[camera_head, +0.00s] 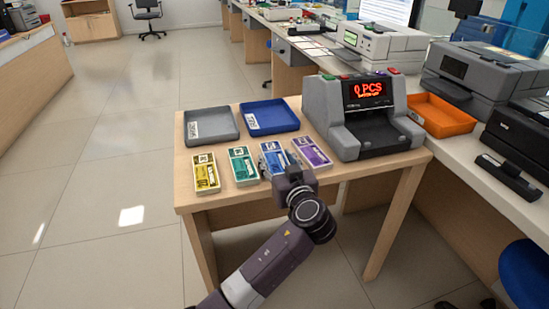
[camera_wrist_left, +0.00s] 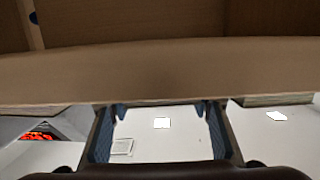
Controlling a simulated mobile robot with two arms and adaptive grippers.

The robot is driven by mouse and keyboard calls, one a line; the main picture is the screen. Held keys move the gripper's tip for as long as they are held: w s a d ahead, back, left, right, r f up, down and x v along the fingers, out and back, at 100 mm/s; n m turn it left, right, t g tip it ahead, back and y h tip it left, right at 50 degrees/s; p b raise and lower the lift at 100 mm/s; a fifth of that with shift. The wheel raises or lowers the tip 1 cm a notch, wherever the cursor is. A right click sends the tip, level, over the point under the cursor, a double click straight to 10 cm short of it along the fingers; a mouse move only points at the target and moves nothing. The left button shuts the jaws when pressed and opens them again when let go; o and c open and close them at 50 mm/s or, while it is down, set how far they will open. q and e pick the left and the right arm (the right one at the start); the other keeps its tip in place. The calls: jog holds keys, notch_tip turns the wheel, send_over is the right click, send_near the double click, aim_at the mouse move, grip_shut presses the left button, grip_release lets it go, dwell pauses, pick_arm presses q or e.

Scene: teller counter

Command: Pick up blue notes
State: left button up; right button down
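The blue notes (camera_head: 277,156) lie on the small wooden table, third from left in a row of note stacks. My left gripper (camera_head: 273,158) is over their near part and hides some of them. The tips come to the table's edge there. I cannot make out the blue notes in that view. My right gripper is not in view.
Yellow notes (camera_head: 206,173) and green notes (camera_head: 243,165) lie left of the blue ones, purple notes (camera_head: 311,152) right. A grey tray (camera_head: 211,126) and a blue tray (camera_head: 269,117) lie behind. A note counter (camera_head: 332,120) stands at right. An orange tray (camera_head: 440,116) sits on the counter.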

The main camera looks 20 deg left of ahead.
pick_arm(q)
jog(key=c, duration=0.6)
jog(key=shift+c, duration=0.2)
jog(key=shift+r, duration=0.1)
